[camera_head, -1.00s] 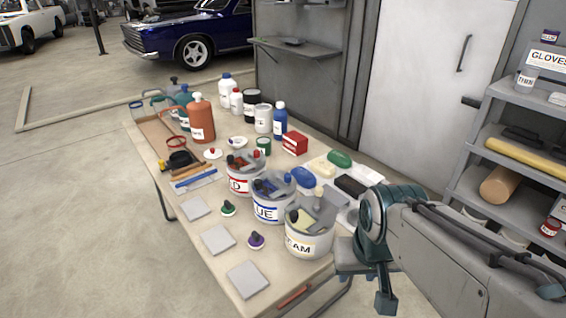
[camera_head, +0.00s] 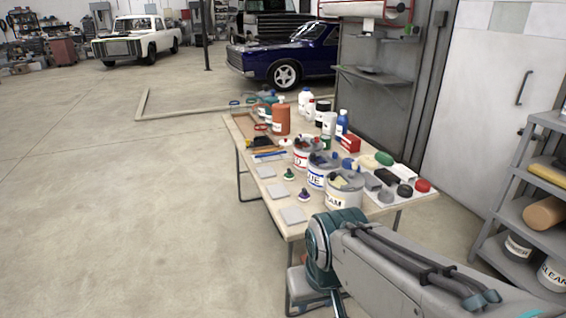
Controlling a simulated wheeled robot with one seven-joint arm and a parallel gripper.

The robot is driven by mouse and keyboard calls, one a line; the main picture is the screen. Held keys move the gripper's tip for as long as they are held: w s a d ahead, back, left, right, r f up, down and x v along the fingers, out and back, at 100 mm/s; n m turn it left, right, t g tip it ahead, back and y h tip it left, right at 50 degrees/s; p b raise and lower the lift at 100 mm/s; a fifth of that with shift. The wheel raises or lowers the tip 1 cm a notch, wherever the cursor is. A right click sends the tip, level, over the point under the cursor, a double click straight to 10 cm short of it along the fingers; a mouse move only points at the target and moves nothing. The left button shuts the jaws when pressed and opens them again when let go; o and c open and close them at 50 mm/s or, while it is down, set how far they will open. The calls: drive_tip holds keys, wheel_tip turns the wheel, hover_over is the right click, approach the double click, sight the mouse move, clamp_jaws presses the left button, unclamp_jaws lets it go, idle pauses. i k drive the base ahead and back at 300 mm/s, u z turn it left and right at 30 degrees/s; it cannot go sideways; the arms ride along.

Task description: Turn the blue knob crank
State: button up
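Small round knobs with upright handles lie at the left side of the work table (camera_head: 279,218). One has a green base (camera_head: 289,175) and one has a purple base (camera_head: 304,195). I cannot tell a blue knob crank for certain among the small parts. A bucket with a blue label (camera_head: 318,180) stands between the red-labelled bucket (camera_head: 301,160) and the cream bucket (camera_head: 342,200), with items on their tops. My arm crosses the lower right, in front of the table's near end. My gripper does not show; the arm runs out of the picture at the bottom.
Bottles, including a large orange one (camera_head: 281,121), crowd the table's far end. Grey square plates (camera_head: 293,215) lie along its left edge. Shelves (camera_head: 507,217) stand at the right. Open concrete floor (camera_head: 120,220) lies to the left.

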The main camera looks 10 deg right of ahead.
sight(334, 156)
drive_tip(key=z, duration=1)
drive_tip(key=i, duration=1.55)
drive_tip(key=u, duration=0.95)
drive_tip(key=i, duration=0.3)
drive_tip(key=u, duration=0.2)
